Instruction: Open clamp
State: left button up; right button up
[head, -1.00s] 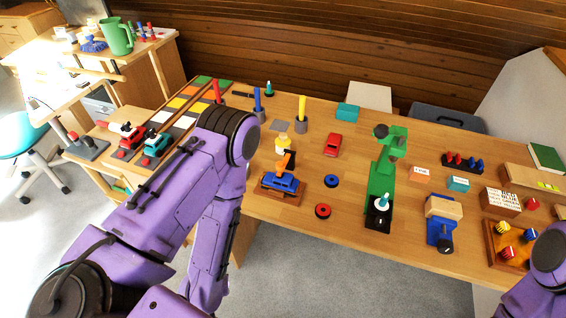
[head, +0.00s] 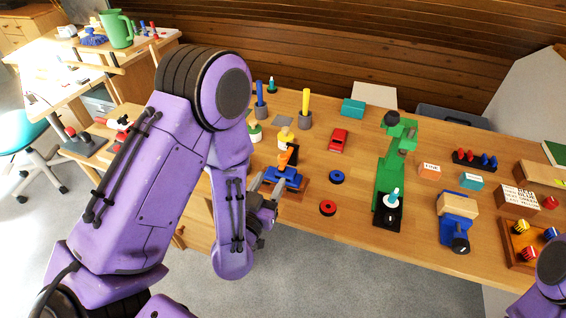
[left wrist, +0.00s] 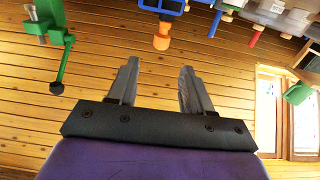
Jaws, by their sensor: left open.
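An orange clamp-like part (head: 287,158) stands at the table's front edge above a blue car-shaped piece (head: 284,177) on a brown wooden base. In the left wrist view an orange end (left wrist: 162,38) shows ahead of the fingers, with blue behind it. My left gripper (head: 266,188) is open and empty, just left of and in front of the blue piece, apart from it as far as I can see. Its two fingers (left wrist: 156,88) show apart in the left wrist view. My right gripper is out of view; only part of my right arm shows at the lower right.
A green stand (head: 388,165) and a blue vise holding a wooden block (head: 458,204) are further right. A red ring (head: 327,208), a blue ring (head: 337,177) and a red car (head: 338,139) lie nearby. Open floor (head: 330,270) lies in front of the table.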

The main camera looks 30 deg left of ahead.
aim_at(280, 159)
pick_arm(q)
jog(key=w+p, duration=0.1)
jog(key=w, duration=0.2)
jog(key=w+a+p, duration=0.1)
jog(key=w, duration=0.2)
jog(key=w+p, duration=0.1)
jog(key=w, duration=0.2)
jog(key=shift+w+a+r, duration=0.15)
jog(key=shift+w+a, duration=0.05)
jog(key=shift+w, duration=0.45)
grip_shut()
